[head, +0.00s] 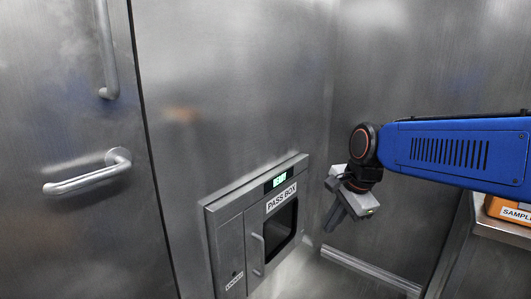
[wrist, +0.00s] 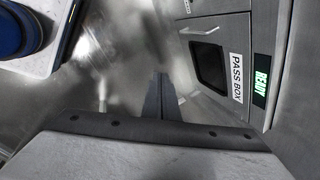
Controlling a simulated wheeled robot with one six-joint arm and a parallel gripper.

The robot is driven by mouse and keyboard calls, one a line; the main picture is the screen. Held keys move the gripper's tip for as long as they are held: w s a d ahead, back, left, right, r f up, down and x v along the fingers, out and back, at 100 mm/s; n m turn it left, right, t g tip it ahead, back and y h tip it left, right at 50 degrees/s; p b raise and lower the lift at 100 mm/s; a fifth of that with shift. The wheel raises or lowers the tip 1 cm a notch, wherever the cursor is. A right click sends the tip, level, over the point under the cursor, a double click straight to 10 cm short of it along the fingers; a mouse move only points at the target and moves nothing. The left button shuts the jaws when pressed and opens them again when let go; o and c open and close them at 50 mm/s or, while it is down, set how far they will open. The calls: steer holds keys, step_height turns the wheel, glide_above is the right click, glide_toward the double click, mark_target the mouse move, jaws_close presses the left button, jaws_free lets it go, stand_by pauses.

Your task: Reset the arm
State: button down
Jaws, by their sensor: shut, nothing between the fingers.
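My gripper (head: 337,213) is at the end of my blue arm, which reaches in from the right in the head view. It points down and to the left, in front of the steel wall and right of the pass box. In the wrist view the two fingers of my gripper (wrist: 160,76) lie together, shut and empty. The pass box (head: 228,248) is set in the wall with a dark window, a handle and a lit green display. It also shows at the upper right of the wrist view (wrist: 222,28), with its display reading READY.
A steel door with a lever handle (head: 88,180) is on the left. An orange box labelled SAMPLE (head: 508,211) stands on a steel counter (head: 500,231) at the right edge. In the wrist view a dark blue round object (wrist: 22,30) shows at the upper left. Space around my gripper looks clear.

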steer(key=s+d+f+n+h, duration=0.1)
steer(key=s+d+f+n, duration=0.2)
steer(key=s+d+n, duration=0.3)
steer(key=s+d+f+n+t+h, duration=0.1)
steer(key=s+d+f+n, duration=0.3)
steer(key=s, duration=0.9)
steer(key=d+n, duration=0.2)
steer(key=n, duration=0.1)
steer(key=shift+s+f+n, duration=0.2)
steer(key=shift+n, duration=0.2)
stand_by(0.5)
